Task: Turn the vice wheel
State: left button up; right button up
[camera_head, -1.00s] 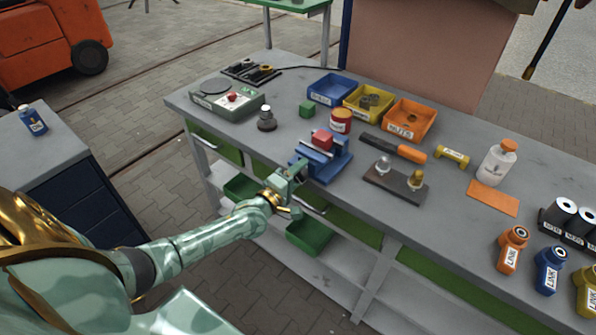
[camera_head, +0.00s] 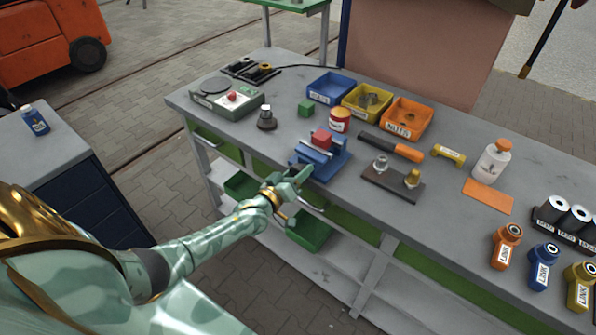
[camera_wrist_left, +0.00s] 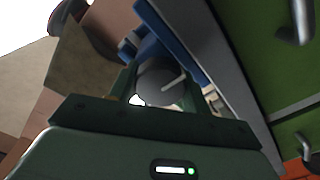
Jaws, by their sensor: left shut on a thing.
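The blue vice (camera_head: 322,160) stands at the front edge of the grey workbench, with a red block (camera_head: 322,138) between its jaws. My left gripper (camera_head: 300,178) is at the front of the vice. In the left wrist view, the dark round vice wheel (camera_wrist_left: 160,82) with a light handle sits between the fingers of my left gripper (camera_wrist_left: 160,92), which is shut on it. The blue vice body (camera_wrist_left: 165,35) shows just beyond. In the head view the gripper hides most of the wheel. My right gripper is not in view.
Blue (camera_head: 330,88), yellow (camera_head: 366,100) and orange (camera_head: 407,118) bins stand behind the vice. A dark plate (camera_head: 392,184) with two knobs and an orange-handled tool (camera_head: 392,147) lie to its right. Green drawers and bins (camera_head: 308,232) sit under the bench.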

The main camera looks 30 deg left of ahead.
pick_arm(q)
jog(key=shift+s+f+m, duration=0.1)
jog(key=shift+f+m, duration=0.1)
jog(key=shift+m, duration=0.5)
jog(key=o, duration=1)
jog(key=shift+r, duration=0.1)
jog(key=s+p, duration=0.1)
jog(key=s, duration=0.9)
jog(key=s+a+p, duration=0.1)
jog(key=s, duration=0.5)
jog(key=shift+s+a+p, duration=0.1)
jog(key=shift+p, duration=0.25)
